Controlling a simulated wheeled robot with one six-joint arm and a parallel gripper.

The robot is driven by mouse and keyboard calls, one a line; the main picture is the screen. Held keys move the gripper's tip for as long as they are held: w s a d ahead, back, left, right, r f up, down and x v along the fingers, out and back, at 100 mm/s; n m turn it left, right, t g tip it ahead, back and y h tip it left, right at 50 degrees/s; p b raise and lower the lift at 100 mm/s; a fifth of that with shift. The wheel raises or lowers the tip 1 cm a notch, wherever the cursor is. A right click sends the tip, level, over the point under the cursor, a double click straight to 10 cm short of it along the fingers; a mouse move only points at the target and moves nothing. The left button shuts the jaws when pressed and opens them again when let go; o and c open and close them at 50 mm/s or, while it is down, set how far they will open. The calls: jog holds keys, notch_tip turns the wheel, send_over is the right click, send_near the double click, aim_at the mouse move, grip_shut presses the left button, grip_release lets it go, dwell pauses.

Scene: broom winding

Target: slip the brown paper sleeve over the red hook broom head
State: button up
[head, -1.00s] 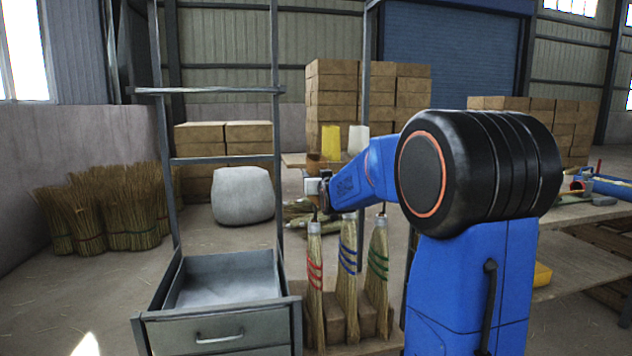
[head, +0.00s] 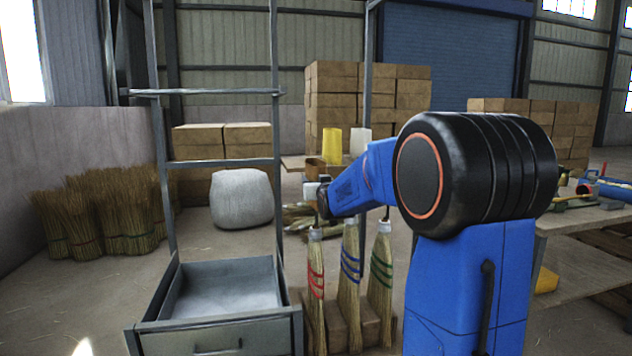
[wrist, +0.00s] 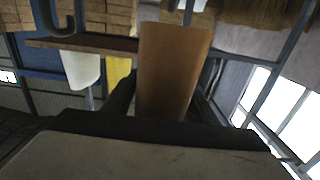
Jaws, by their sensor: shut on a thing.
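The red hook broom head (head: 316,285), straw with red bands, hangs upright at the left of a row of three; its top narrows to a pale collar under a dark hook. My gripper (head: 321,192) is just above that collar, partly hidden by my arm. The brown paper sleeve (wrist: 172,70) stands between my fingers in the wrist view, and my gripper is shut on it. In the head view, a brown patch of the sleeve (head: 314,168) shows above the gripper. The sleeve is apart from the broom head; the depth between them is hard to judge.
Brooms with blue bands (head: 349,270) and green bands (head: 381,275) hang close to the right. A yellow sleeve (head: 331,141) and a white one (head: 359,140) stand on a shelf behind. An open drawer (head: 217,343) and metal posts are at the left.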

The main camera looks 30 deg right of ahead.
send_over(316, 226)
jog(key=shift+f, duration=3.65)
jog(key=shift+f, duration=4.5)
jog(key=shift+f, duration=0.15)
jog(key=shift+f, duration=6.35)
